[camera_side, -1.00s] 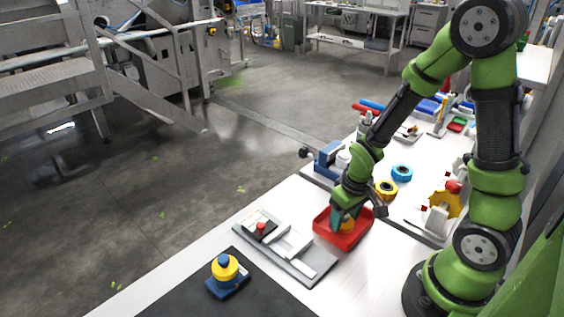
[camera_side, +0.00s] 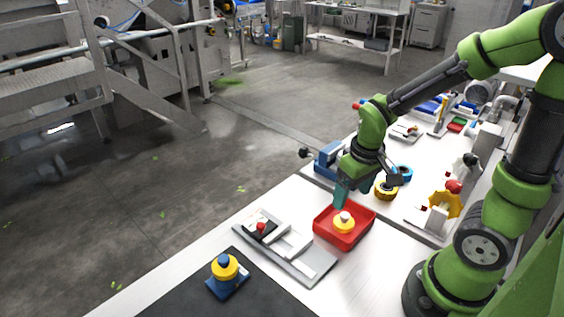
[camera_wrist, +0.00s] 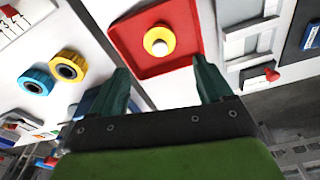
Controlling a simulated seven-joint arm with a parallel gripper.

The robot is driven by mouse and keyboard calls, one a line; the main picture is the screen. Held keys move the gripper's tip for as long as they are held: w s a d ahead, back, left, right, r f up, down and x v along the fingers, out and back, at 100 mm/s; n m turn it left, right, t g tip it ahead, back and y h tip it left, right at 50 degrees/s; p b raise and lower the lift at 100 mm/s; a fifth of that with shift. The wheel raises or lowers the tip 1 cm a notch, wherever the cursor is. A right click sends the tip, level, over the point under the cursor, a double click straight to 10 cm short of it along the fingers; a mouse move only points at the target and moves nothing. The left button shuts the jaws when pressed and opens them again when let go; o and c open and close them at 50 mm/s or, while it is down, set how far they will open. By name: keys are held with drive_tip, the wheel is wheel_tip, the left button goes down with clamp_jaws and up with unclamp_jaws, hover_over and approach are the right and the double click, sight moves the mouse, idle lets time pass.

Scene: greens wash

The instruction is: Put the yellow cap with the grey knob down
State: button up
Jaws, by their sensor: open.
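The yellow cap with the grey knob (camera_side: 344,223) sits in the red tray (camera_side: 357,237), knob up. In the wrist view the cap (camera_wrist: 160,41) lies inside the red tray (camera_wrist: 127,31), with its pale knob facing the camera. My gripper (camera_side: 345,192) is above and behind the tray, clear of the cap. In the wrist view its two green fingers (camera_wrist: 163,80) are spread wide with nothing between them.
A grey fixture plate (camera_side: 315,264) lies left of the tray. Blue and yellow rings (camera_side: 386,191) lie behind, near a yellow wheel (camera_side: 446,204).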

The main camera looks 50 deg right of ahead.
drive_tip(key=s+a+r+m+t+y, duration=0.1)
drive_tip(key=a+r+t, duration=0.2)
drive_tip(key=r, duration=0.4)
drive_tip(key=s+a+r+t+y, duration=0.1)
drive_tip(key=s+a+r+t, duration=0.1)
drive_tip(key=a+r, duration=0.2)
wheel_tip(320, 180, up, 4)
drive_tip(key=shift+a+f+m+t, duration=0.1)
drive_tip(key=shift+a+m+t, duration=0.2)
drive_tip(key=shift+m+t, duration=0.1)
